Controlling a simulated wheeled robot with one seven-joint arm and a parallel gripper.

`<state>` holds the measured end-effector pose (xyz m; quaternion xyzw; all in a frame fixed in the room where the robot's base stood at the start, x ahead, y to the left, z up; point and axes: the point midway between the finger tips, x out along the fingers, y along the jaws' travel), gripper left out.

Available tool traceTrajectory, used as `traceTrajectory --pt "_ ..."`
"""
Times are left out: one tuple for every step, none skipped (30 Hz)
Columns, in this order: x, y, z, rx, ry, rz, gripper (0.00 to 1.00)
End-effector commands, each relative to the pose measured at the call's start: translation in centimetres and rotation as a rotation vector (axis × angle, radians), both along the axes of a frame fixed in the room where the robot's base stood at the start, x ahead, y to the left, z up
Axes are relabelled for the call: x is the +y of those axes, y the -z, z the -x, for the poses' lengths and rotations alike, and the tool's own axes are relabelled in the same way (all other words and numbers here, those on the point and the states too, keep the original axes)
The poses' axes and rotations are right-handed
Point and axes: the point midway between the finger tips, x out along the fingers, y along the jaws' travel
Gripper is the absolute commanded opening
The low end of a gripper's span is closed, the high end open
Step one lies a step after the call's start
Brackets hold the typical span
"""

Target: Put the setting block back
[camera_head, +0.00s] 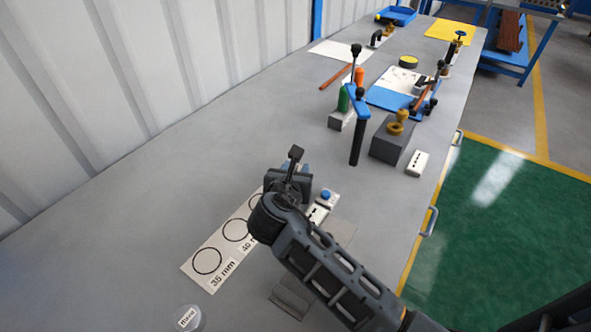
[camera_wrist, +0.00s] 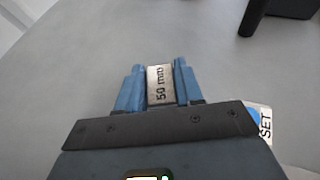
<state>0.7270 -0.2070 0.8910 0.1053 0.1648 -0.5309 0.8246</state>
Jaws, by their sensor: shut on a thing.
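The setting block (camera_wrist: 160,86) is a pale block marked "50 mm", held between the blue fingers of my gripper (camera_wrist: 158,72) in the wrist view. In the head view my gripper (camera_head: 298,178) hides the block. It is over the far end of a pale strip (camera_head: 227,262) with a row of black circles. The near circles are marked "35 mm" and "40 mm" and look empty; the far end of the strip is covered by my gripper and arm. I cannot tell the height of the block above the bench.
A plate with a blue button (camera_head: 326,195) is just right of my gripper; its "SET" label (camera_wrist: 265,127) shows in the wrist view. A round labelled piece (camera_head: 189,318) is at the near edge. Farther back stand a dark block (camera_head: 388,148) and a blue-topped post (camera_head: 358,140). The left bench is clear.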

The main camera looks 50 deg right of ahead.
Motion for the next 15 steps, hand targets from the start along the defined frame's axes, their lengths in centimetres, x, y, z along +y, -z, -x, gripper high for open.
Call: traceTrajectory --pt "-0.02 -0.02 -0.03 -0.002 -0.001 0.001 0.0" --pt "-0.02 -0.04 -0.03 -0.002 -0.001 0.001 0.0" --pt "-0.02 -0.06 -0.03 -0.002 -0.001 0.001 0.0" --pt "-0.02 -0.06 -0.03 -0.002 -0.001 0.001 0.0" --pt "-0.02 -0.07 -0.02 -0.002 -0.001 0.001 0.0" --pt "-0.02 -0.06 -0.02 -0.002 -0.001 0.001 0.0" --pt "-0.03 -0.03 -0.02 -0.002 -0.001 0.001 0.0" --pt "-0.03 0.02 -0.02 -0.002 -0.001 0.001 0.0" --pt "-0.02 0.14 -0.02 -0.001 0.0 0.001 0.0" --pt "-0.02 0.22 -0.02 -0.002 -0.001 0.0 0.0" --pt "-0.02 0.24 -0.01 -0.001 0.0 0.001 0.39" --pt "-0.02 0.23 -0.01 -0.001 0.0 0.001 0.43" --pt "-0.03 0.23 0.0 -0.001 0.0 0.001 0.45" --pt "-0.03 0.23 0.0 -0.001 0.0 0.001 0.48" --pt "-0.03 0.23 0.0 -0.001 0.0 0.001 0.52"
